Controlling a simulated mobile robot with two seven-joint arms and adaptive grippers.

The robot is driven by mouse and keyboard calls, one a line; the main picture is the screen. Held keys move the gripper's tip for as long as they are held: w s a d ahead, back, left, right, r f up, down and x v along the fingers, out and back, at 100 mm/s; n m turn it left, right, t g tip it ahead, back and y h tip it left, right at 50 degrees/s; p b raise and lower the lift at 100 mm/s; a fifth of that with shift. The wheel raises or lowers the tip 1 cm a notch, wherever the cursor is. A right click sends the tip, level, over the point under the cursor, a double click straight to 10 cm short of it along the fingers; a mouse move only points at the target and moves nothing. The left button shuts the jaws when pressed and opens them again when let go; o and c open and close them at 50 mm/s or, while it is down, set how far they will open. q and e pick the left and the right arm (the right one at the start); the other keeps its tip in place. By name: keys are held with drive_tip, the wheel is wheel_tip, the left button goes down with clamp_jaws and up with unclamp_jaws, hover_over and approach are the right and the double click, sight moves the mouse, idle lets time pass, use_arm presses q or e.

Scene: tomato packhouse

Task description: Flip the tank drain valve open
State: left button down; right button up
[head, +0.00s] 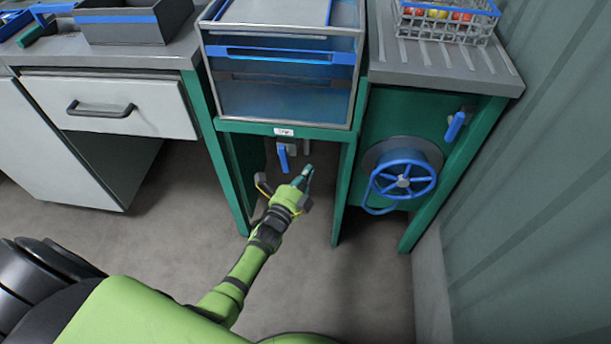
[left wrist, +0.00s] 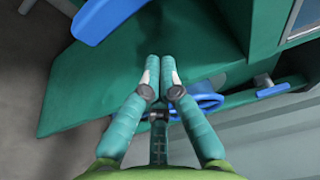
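The tank (head: 282,100) is a clear, blue-tinted box in a green stand. Under its front edge, below a small white label, is the drain valve (head: 293,147) with a grey body. Its blue lever (head: 283,158) hangs down, nearly vertical. In the left wrist view a large blue lever (left wrist: 108,18) shows at the upper left, apart from the fingers. My left gripper (head: 304,177) is just below and right of the lever in the head view. In the wrist view the gripper's fingertips (left wrist: 160,62) are together with nothing between them. My right gripper is not in view.
A blue handwheel (head: 403,181) and another small blue lever (head: 455,126) are on the green cabinet at right. Green stand legs (head: 345,190) flank the open space under the tank. A white drawer (head: 110,106) is at left. A wire basket of tomatoes (head: 446,22) stands on the right counter.

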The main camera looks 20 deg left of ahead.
use_arm(q)
drive_tip(key=s+p, duration=0.1)
drive_tip(key=s, duration=0.9)
drive_tip(key=shift+a+f, duration=0.15)
drive_tip(key=shift+a, duration=0.15)
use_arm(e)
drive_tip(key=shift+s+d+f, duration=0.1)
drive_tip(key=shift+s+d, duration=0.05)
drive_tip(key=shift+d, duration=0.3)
